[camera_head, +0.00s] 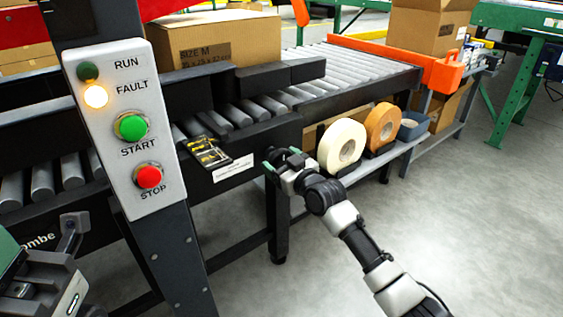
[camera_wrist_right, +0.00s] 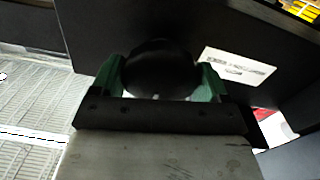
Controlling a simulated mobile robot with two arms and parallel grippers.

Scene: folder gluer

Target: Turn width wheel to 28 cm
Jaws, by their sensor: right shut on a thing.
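The width wheel (camera_wrist_right: 160,68) is a dark round knob on the side of the black conveyor frame. In the right wrist view my right gripper (camera_wrist_right: 160,85) has its green fingers on both sides of it, shut on it. In the head view my right gripper (camera_head: 277,165) is at the frame's side, below the rollers, and mostly hides the wheel. A white label (camera_head: 233,169) is on the frame left of the gripper; its text is too small to read. A yellow-and-black scale (camera_head: 207,153) lies above the label; its reading is not legible.
The control panel (camera_head: 122,125) stands at the left with its amber FAULT lamp lit. Tape rolls (camera_head: 342,145) sit on a low shelf right of the gripper. A cardboard box (camera_head: 215,42) is behind the rollers. The floor at the right is clear.

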